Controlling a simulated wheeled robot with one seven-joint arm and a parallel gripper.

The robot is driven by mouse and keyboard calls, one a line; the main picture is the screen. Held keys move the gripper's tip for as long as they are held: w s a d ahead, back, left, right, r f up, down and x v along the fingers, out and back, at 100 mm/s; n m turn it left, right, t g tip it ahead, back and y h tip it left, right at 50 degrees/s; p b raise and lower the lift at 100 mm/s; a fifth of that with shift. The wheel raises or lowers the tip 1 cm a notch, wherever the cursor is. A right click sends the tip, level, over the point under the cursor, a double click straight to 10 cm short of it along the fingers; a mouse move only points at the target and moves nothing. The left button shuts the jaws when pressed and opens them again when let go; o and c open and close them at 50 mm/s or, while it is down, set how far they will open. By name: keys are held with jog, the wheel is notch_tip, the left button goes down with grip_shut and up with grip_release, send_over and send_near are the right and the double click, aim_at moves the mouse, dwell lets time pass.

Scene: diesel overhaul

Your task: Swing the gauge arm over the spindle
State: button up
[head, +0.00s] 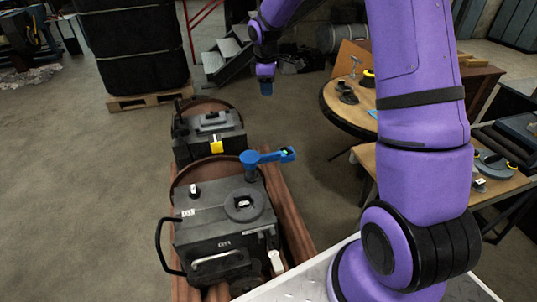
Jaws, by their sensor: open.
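The blue gauge arm (268,157) stands on a post at the back edge of the nearer dark machine block (215,230). It points to the right, and its free end, with a small greenish face, hangs out past the block. A round dark ring with a pale centre (243,204), which looks like the spindle, is on top of the block in front of the post. The gauge arm is not above it. My gripper (266,88) points down, behind and above the gauge arm in the picture, apart from it. Its fingers are small here; it is open and empty.
A second dark block with a yellow tag (215,146) sits behind the first. A black hoop handle (165,245) sticks out at the left. A round wooden table (350,110) and a workbench (500,183) stand at the right. The floor at left is clear.

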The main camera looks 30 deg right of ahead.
jog(key=w+d+f+n, duration=0.2)
jog(key=w+f, duration=0.3)
jog(key=f, duration=0.7)
jog(key=n+g+y, duration=0.1)
jog(key=n, duration=0.1)
send_over(269, 154)
notch_tip(269, 154, down, 13)
notch_tip(269, 154, down, 11)
jog(key=shift+a+f, duration=0.1)
jog(key=shift+s, duration=0.1)
grip_shut()
